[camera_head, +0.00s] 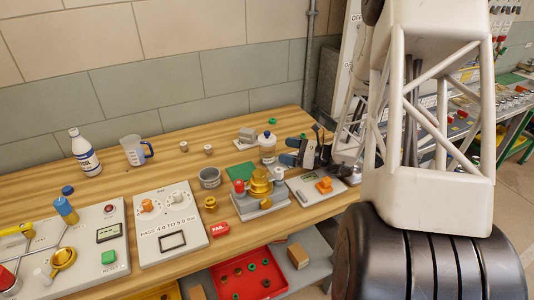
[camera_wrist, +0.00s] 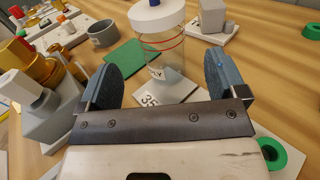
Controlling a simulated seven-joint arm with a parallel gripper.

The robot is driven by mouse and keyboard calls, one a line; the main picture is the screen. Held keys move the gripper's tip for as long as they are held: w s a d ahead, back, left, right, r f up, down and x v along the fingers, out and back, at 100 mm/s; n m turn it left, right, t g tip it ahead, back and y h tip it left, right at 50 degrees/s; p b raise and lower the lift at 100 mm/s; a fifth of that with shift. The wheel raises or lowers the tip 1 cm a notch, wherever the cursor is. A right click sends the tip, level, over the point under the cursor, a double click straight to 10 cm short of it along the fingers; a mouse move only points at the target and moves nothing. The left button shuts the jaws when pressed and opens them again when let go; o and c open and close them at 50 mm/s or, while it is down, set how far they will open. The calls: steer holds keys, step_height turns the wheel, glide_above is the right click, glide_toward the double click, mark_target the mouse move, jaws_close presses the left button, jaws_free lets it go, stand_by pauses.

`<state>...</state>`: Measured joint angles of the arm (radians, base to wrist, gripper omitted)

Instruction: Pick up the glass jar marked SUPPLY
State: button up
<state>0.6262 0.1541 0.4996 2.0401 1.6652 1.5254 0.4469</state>
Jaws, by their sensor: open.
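The glass jar (camera_wrist: 165,48) has a white lid with a blue knob and a red line around its clear body. In the head view the jar (camera_head: 268,152) stands just left of my gripper (camera_head: 288,151). In the wrist view my gripper (camera_wrist: 163,76) is open, its blue-padded fingers apart on either side of the jar's lower part.
A grey cup (camera_head: 209,178) and green mat (camera_head: 240,170) lie left of the jar. A brass fitting on a grey block (camera_head: 260,200) stands in front. A pale block (camera_wrist: 212,20) sits behind. Green rings (camera_wrist: 312,31) lie on the bench, one close to my gripper's right side.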

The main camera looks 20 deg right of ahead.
mark_target(267, 146)
stand_by(0.4)
steer(key=shift+x, duration=1.3)
steer(key=shift+w+a, duration=0.1)
steer(key=shift+x, duration=2.45)
steer(key=c, duration=1.1)
steer(key=shift+r, duration=0.1)
steer(key=shift+r, duration=4.85)
